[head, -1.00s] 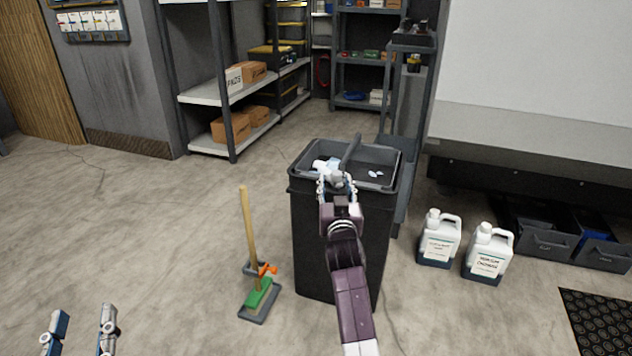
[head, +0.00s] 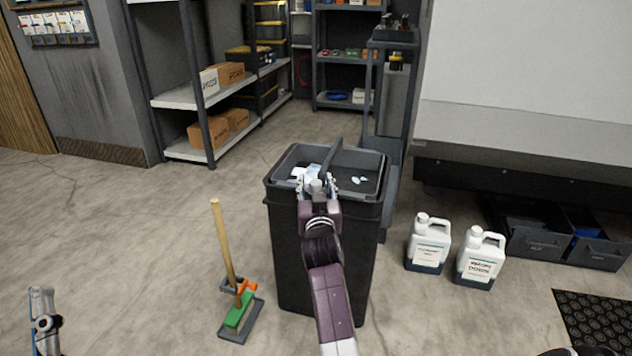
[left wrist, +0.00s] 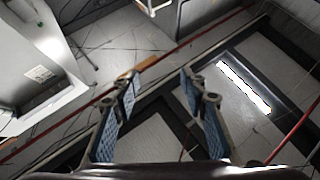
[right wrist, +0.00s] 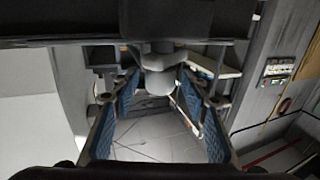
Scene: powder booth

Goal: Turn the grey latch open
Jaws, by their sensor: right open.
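A dark grey bin (head: 290,250) stands in the middle of the head view. A light grey latch knob (head: 317,186) shows at its near upper side. My right gripper (head: 318,184) is open there, its fingers on either side of the knob. In the right wrist view the pale rounded knob (right wrist: 159,80) sits between the spread blue-padded fingers (right wrist: 158,82), under a dark edge. I cannot tell whether the fingers touch it. My left gripper (left wrist: 160,84) is open and empty, partly visible at the lower left of the head view.
A brush with a wooden handle (head: 223,242) and green head stands in a tray left of the bin. Two white jugs (head: 429,242) stand to the right. Shelves (head: 200,95) and a dark rack stand behind.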

